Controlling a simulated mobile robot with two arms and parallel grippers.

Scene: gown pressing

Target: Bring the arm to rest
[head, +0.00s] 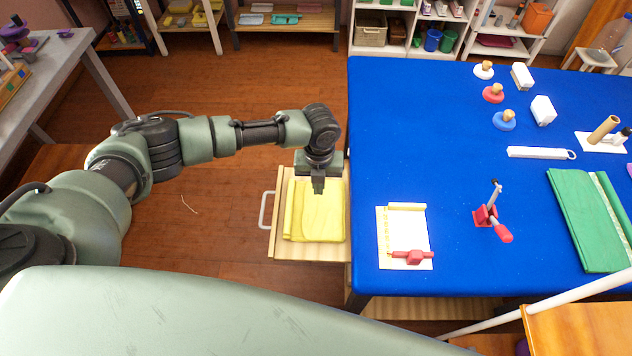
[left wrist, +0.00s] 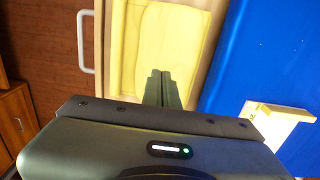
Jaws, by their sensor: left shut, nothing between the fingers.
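My left gripper (head: 318,186) is shut and empty. It points down over a folded yellow cloth (head: 320,218) that lies in an open wooden drawer (head: 283,246) at the left side of the blue table. In the left wrist view the closed fingers (left wrist: 162,84) show in front of the yellow cloth (left wrist: 172,40). I cannot tell the exact gap between the fingertips and the cloth. My left arm reaches in from the left of the head view. My right gripper is in neither view.
The blue table (head: 450,130) carries a clipboard-like board (head: 393,232), a red clamp (head: 487,216), a green folded cloth (head: 583,215) and several knobbed discs. The drawer's white handle (head: 264,210) sticks out left. A grey table (head: 55,70) stands far left. Open wooden floor lies between.

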